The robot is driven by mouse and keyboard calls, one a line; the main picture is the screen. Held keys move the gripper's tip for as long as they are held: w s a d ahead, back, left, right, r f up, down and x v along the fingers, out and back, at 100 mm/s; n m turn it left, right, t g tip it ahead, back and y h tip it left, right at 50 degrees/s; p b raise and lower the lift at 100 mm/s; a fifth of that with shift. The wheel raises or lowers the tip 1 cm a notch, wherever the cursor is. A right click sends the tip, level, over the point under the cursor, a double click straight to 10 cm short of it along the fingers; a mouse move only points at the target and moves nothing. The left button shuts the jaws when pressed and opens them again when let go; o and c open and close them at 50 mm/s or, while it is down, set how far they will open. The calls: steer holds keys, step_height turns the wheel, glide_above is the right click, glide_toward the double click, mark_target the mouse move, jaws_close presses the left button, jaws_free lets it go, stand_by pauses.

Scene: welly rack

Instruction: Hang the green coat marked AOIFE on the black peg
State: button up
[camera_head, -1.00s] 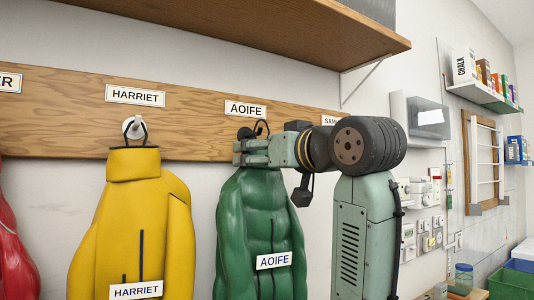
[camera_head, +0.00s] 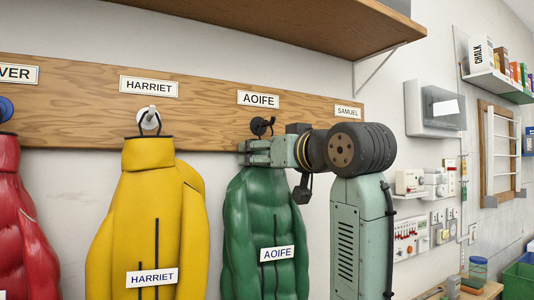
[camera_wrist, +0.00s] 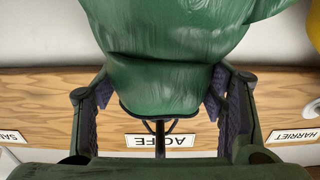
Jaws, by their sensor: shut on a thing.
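The green coat (camera_head: 262,220) with its AOIFE tag (camera_head: 277,253) hangs upright below the black peg (camera_head: 258,127), under the AOIFE name plate (camera_head: 258,99). My gripper (camera_head: 258,152) is shut on the coat's collar, just below the peg. In the wrist view, the fingers of my gripper (camera_wrist: 158,105) stand on both sides of the green collar (camera_wrist: 158,85). A thin dark hanging loop (camera_wrist: 182,124) shows at the collar beside the dark peg stem (camera_wrist: 160,140). I cannot tell for sure whether the loop is around the peg.
The yellow HARRIET coat (camera_head: 135,210) hangs on a white peg (camera_head: 148,118) to the left. A red coat (camera_head: 15,220) hangs farther left by a blue peg (camera_head: 5,108). A wooden shelf (camera_head: 290,30) juts out above the peg board (camera_head: 200,110).

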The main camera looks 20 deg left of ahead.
stand_by(0.4)
steer(key=o, duration=1.7)
steer(key=shift+r, duration=0.1)
steer(key=o, duration=0.3)
